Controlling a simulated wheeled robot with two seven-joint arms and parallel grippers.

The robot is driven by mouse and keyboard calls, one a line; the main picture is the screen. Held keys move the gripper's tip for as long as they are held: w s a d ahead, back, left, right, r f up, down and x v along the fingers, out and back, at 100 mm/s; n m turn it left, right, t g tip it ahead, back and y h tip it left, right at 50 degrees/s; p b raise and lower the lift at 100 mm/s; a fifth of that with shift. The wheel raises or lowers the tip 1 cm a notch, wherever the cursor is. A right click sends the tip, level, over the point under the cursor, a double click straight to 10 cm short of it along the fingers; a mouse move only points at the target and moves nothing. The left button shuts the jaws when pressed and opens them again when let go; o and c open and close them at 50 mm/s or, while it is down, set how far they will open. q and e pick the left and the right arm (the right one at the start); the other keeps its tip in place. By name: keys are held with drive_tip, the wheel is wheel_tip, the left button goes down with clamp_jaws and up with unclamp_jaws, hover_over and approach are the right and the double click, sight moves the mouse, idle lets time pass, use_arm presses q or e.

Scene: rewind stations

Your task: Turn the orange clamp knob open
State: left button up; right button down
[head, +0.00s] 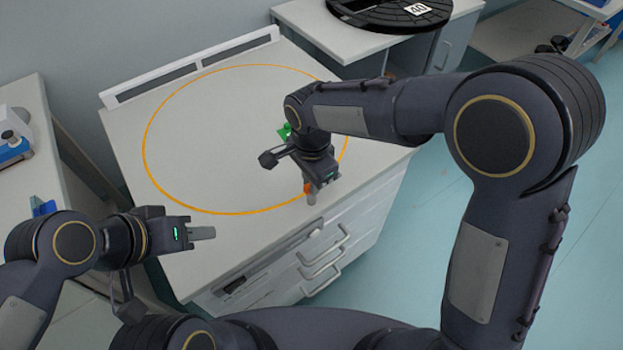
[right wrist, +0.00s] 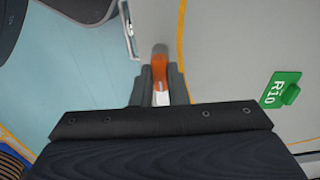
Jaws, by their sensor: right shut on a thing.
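The orange clamp knob (head: 307,188) is at the front right edge of the cabinet top, by the orange ring line. In the right wrist view the knob (right wrist: 160,65) shows between the fingers. My right gripper (head: 311,194) reaches down over it and is shut on it; the right wrist view also shows the gripper (right wrist: 160,88) with a finger on each side of the knob. Most of the knob is hidden in the head view. My left gripper (head: 203,233) is off the cabinet's front left, away from the knob. Its fingers look close together, but their gap is unclear.
The cabinet top (head: 220,140) is mostly clear, with a large orange ring. A black reel marked 40 (head: 385,12) lies on a table behind. Drawer handles (head: 322,262) stick out at the front.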

drive_tip(key=c, duration=1.4)
unclamp_jaws()
drive_tip(key=shift+c, duration=0.2)
drive_tip(key=shift+r, duration=0.1)
wheel_tip(320, 180, up, 8)
drive_tip(key=shift+f+p, duration=0.15)
drive_tip(key=shift+p, duration=0.3)
